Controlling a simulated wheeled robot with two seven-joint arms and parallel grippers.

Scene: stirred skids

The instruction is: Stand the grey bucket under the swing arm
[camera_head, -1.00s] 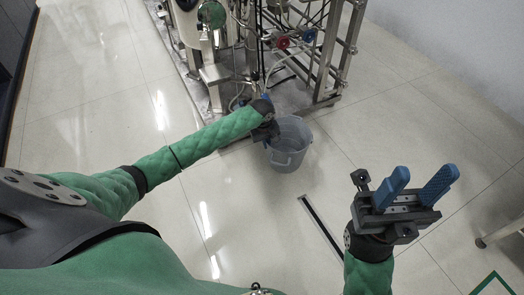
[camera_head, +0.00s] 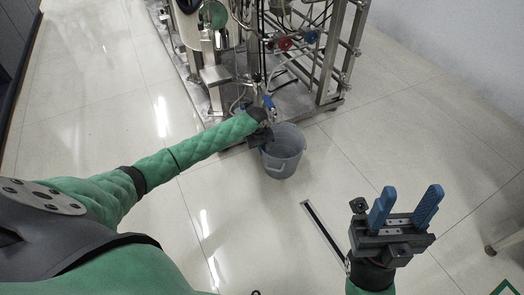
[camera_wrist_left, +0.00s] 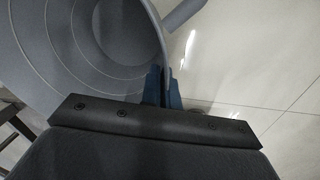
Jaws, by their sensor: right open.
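The grey bucket (camera_head: 283,158) is upright at the front edge of the steel skid (camera_head: 218,75), its open top facing up. My left gripper (camera_head: 264,140) is at the bucket's left rim, partly hidden by my forearm. In the left wrist view, its blue fingers (camera_wrist_left: 163,88) lie close on both sides of the bucket wall (camera_wrist_left: 85,70), pinching the rim. The bucket's inside looks empty there. My right gripper (camera_head: 406,208) is open and empty, fingers up.
The skid's frame, with a red knob (camera_head: 284,44) and many pipes, rises behind the bucket. A dark floor slot (camera_head: 325,232) lies in front of it to the right. The pale tiled floor (camera_head: 400,120) is clear on the right.

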